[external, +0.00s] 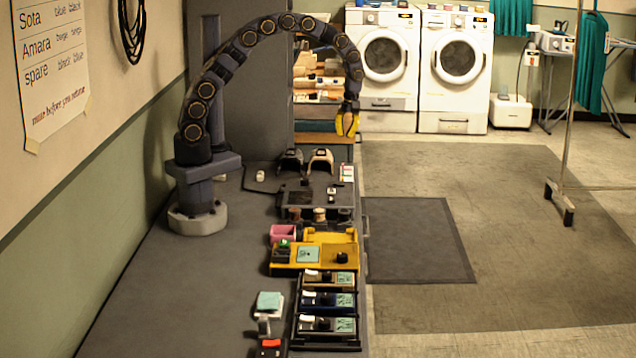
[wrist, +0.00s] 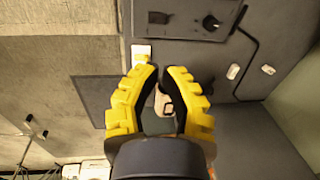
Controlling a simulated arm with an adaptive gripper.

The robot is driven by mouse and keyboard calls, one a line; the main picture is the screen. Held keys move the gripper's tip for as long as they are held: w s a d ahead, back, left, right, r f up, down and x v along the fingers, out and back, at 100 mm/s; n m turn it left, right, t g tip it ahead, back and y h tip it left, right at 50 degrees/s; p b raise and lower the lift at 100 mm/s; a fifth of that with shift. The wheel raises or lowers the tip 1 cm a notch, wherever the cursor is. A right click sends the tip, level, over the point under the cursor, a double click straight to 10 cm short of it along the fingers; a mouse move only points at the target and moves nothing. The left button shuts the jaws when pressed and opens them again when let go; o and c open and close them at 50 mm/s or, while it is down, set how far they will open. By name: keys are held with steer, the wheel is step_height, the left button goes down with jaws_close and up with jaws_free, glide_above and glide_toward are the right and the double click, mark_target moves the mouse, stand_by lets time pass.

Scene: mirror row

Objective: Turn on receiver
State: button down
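My gripper (external: 347,130) hangs high past the far right end of the bench, pointing down. In the wrist view its yellow fingers (wrist: 161,76) stand apart with nothing held between them. A pale curved thing (wrist: 163,103) shows in the gap, below and apart from the fingers. No thing is clearly marked as the receiver. Possible ones are the boxes with teal labels in the black rack: a brown one (external: 329,279), a blue one (external: 327,301) and a grey one (external: 328,325). Their switches are too small to read.
A yellow tray (external: 344,237), a pink cup (external: 283,234) and two curved pieces, dark (external: 290,160) and pale (external: 320,161), stand on the bench (external: 190,300). A handwritten sheet (external: 50,65) hangs on the left wall. The bench's left part is clear.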

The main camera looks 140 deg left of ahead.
mark_target(339, 184)
stand_by(0.3)
steer(key=f, duration=0.4)
steer(key=s+d+f, duration=0.1)
steer(key=f, duration=0.9)
steer(key=shift+s+d, duration=0.2)
steer(key=shift+d, duration=0.05)
